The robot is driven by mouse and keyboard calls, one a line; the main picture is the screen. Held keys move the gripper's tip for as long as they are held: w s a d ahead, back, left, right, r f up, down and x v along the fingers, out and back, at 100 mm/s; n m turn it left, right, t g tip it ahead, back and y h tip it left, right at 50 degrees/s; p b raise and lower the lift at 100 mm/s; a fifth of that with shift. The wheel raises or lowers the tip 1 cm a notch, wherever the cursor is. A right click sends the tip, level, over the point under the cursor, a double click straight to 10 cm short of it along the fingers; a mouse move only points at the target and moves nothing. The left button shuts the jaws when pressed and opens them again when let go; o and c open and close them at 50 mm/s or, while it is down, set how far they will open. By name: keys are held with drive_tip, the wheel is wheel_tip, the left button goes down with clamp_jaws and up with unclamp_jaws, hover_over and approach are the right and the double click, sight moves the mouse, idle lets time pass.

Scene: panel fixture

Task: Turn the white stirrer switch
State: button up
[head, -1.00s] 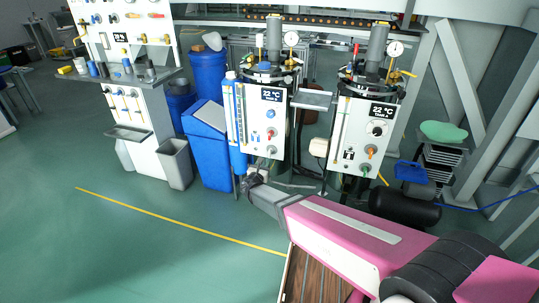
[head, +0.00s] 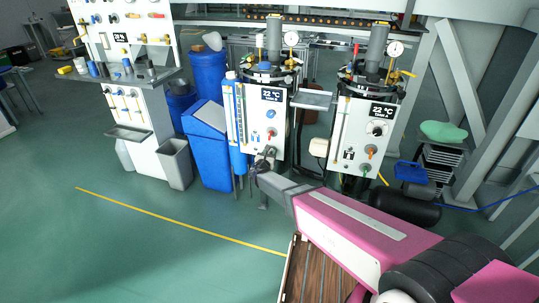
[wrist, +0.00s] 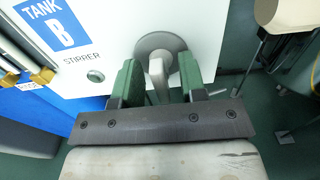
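The stirrer switch (wrist: 158,62) is a pale grey-white lever on a round base, on a white panel (wrist: 110,22) labelled "TANK B" and "STIRRER". The lever points down in the wrist view. My gripper (wrist: 160,80) has two green fingers, one on each side of the lever, with a visible gap on both sides. It is open and holds nothing. In the head view my gripper (head: 263,163) is at the lower part of the left tank's panel (head: 256,118), and the switch cannot be made out behind it.
A similar tank panel (head: 353,132) stands to the right. A blue bin (head: 207,150) stands left of the near tank. Open green floor lies at front left.

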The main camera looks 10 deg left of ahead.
clamp_jaws()
drive_tip(key=shift+m, duration=0.5)
drive_tip(key=m, duration=0.3)
drive_tip(key=shift+d+m, duration=0.1)
drive_tip(key=shift+m, duration=0.3)
drive_tip(key=m, duration=0.4)
drive_tip(key=shift+d+f, duration=0.1)
drive_tip(key=m, duration=0.5)
drive_tip(key=shift+f, duration=0.1)
drive_tip(key=shift+f+m, duration=0.1)
drive_tip(key=shift+m, duration=2.2)
